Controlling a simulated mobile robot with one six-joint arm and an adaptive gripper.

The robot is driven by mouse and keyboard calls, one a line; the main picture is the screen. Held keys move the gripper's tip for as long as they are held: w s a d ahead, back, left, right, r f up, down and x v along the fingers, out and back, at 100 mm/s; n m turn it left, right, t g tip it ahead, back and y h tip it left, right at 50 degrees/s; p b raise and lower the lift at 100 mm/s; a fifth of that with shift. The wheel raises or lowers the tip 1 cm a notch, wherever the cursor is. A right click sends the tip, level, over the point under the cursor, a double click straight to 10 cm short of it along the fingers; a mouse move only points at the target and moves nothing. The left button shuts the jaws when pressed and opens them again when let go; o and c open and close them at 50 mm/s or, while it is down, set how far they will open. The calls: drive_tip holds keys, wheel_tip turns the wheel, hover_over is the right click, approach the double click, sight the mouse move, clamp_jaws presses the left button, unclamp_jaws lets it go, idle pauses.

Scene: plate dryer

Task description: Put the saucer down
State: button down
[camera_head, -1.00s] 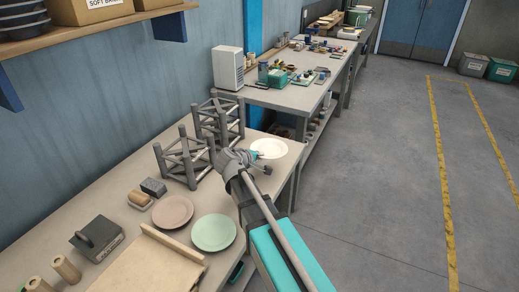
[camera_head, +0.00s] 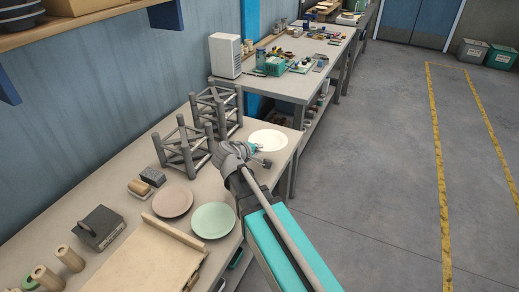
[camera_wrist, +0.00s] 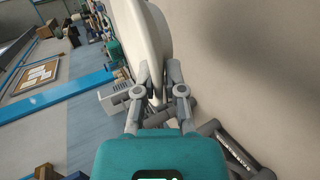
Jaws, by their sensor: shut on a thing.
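A white saucer (camera_head: 268,139) is over the far right end of the near bench (camera_head: 193,207) in the head view and looks roughly flat. My gripper (camera_head: 259,149) is shut on its near edge. In the wrist view the saucer (camera_wrist: 150,35) shows almost edge-on, with its rim between the two fingers of my gripper (camera_wrist: 158,78). I cannot tell whether its underside touches the bench top. Part of the rim is hidden by the fingers.
Two grey racks (camera_head: 184,149) (camera_head: 217,109) stand left of my gripper. A pink plate (camera_head: 172,201) and a green plate (camera_head: 213,220) lie nearer, beside a wooden board (camera_head: 150,255). The bench's right edge is close to the saucer.

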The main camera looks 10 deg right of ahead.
drive_tip(key=shift+r+p, duration=1.65)
drive_tip(key=shift+r, duration=0.05)
